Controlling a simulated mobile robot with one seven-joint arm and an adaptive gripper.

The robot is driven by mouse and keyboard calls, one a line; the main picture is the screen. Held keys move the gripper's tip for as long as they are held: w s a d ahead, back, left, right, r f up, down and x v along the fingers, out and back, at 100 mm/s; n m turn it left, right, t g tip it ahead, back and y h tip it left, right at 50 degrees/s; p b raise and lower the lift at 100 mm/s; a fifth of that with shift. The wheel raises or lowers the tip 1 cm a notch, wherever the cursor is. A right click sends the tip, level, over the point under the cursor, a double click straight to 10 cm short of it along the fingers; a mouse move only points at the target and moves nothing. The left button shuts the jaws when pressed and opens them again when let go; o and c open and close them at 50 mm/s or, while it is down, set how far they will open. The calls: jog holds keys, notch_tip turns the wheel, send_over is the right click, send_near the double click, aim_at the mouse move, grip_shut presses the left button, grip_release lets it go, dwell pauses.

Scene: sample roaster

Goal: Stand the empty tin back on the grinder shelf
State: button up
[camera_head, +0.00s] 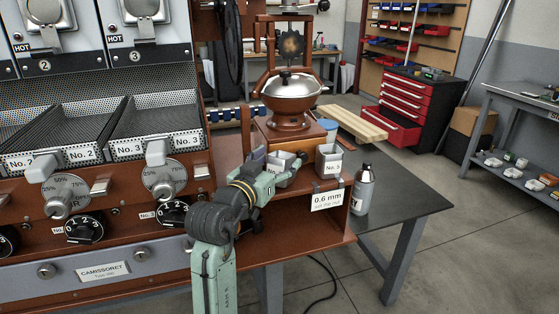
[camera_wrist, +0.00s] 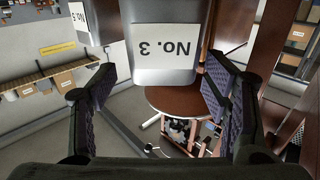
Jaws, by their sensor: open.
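A grey metal tin labelled "No. 3" (camera_wrist: 165,72) fills the upper middle of the wrist view, upside down there. In the head view a grey tin (camera_head: 281,163) stands on the grinder shelf (camera_head: 335,181), partly hidden by my gripper (camera_head: 278,172). My gripper, seen in the wrist view (camera_wrist: 160,88), is open, with one dark padded finger toward each side of the No. 3 tin. Gaps show at the lower edges; I cannot tell whether a pad touches it. The inside of the tin is hidden.
A second grey tin (camera_head: 329,160) stands to the right on the shelf. The grinder (camera_head: 290,95) rises just behind. The roaster (camera_head: 100,190) fills the left side.

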jog(key=b+v, duration=0.2)
jog(key=v, duration=0.8)
jog(key=shift+s, duration=0.25)
jog(key=shift+a+f, duration=0.1)
jog(key=shift+a, duration=0.05)
